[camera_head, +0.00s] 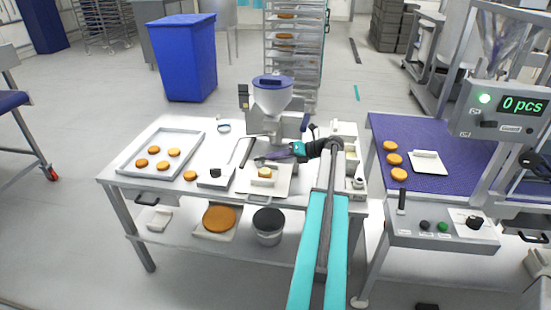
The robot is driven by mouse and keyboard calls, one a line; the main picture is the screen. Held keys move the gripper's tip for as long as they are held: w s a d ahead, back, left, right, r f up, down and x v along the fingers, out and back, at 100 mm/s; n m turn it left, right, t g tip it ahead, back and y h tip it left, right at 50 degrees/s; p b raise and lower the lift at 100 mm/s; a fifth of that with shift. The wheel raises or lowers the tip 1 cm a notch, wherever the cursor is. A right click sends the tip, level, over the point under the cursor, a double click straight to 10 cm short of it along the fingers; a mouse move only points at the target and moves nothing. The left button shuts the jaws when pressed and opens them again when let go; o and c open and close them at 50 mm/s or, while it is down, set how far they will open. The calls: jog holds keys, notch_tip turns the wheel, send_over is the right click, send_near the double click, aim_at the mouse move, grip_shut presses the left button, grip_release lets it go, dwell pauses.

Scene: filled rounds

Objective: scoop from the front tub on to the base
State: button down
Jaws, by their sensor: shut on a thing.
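My gripper (297,149) is over the middle of the steel table, at the end of my turquoise arm. It is shut on a scoop (277,154) with a dark handle, which points left. The scoop's tip is just above and behind a small golden base (265,172) on a white board (246,187). A white block sits at the base's front side. Whether the scoop carries anything is too small to tell. Small tubs stand along the table's right edge; the front tub (356,184) is right of my arm, its contents unclear.
A tray (133,165) with several golden rounds lies at the left, and one round (190,175) lies beside it. A hopper machine (272,95) stands behind the board. A purple conveyor (440,180) with rounds is at the right. A lower shelf holds a bucket (269,237).

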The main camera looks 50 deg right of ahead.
jog(key=w+a+n+y, duration=0.1)
jog(key=w+a, duration=0.2)
jog(key=a, duration=0.4)
jog(key=w+a+n+y, duration=0.1)
jog(key=w+a, duration=0.2)
jog(key=a, duration=0.4)
jog(key=w+a+r+n+g+y, duration=0.1)
jog(key=a+n+g+y, duration=0.1)
jog(key=a, duration=1.8)
jog(key=a+r+n+g+y+b, duration=0.1)
jog(key=a+n+g+y, duration=0.1)
jog(key=a, duration=1.9)
jog(key=shift+w+a+n+g+b, duration=0.3)
jog(key=shift+w, duration=0.1)
jog(key=shift+s, duration=0.1)
